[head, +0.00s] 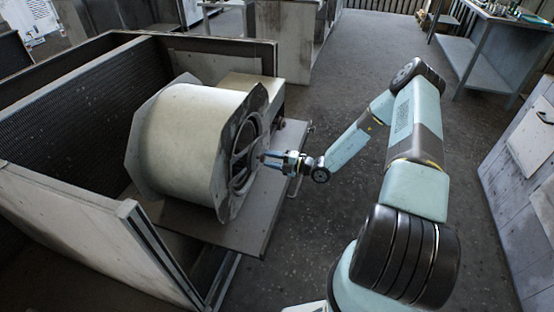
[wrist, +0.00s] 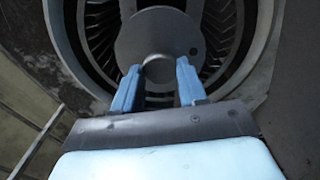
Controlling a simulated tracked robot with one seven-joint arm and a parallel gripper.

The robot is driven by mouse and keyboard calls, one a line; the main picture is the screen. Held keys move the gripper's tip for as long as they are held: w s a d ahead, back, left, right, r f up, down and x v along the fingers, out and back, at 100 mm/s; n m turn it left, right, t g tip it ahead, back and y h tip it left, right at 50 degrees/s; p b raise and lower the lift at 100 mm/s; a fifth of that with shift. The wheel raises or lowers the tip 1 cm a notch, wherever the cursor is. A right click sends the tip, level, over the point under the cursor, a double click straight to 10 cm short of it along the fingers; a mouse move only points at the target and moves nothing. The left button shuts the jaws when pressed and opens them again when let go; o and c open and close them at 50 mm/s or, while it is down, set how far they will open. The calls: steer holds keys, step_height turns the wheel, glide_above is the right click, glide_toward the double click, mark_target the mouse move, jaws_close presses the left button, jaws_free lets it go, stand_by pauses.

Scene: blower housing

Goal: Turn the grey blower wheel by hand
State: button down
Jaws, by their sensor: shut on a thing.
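The grey blower wheel sits inside the round side opening of the cream blower housing (head: 185,135). In the wrist view, its grey disc (wrist: 150,32), with a small dark hole at the right, fills the middle, and dark vanes ring it. A rounded hub (wrist: 158,68) stands out at the centre. My gripper (head: 263,157) reaches into the opening from the right. In the wrist view, the two blue fingers of my gripper (wrist: 159,72) lie on either side of the hub, shut on it. The finger contact is partly hard to see.
The housing stands on a grey base plate (head: 262,200) inside an open metal casing (head: 70,215). A box-shaped outlet (head: 255,83) is behind it. Floor (head: 330,80) is clear behind my arm. A workbench (head: 490,60) and cabinet (head: 525,150) stand at the right.

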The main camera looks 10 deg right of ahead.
steer(key=shift+s+f, duration=0.25)
steer(key=shift+f, duration=0.05)
steer(key=c, duration=1)
jaws_free()
steer(key=o, duration=0.4)
steer(key=shift+w+r, duration=0.1)
steer(key=shift+r, duration=0.05)
steer(key=shift+d, duration=0.1)
steer(key=v, duration=1.3)
steer(key=shift+d, duration=0.3)
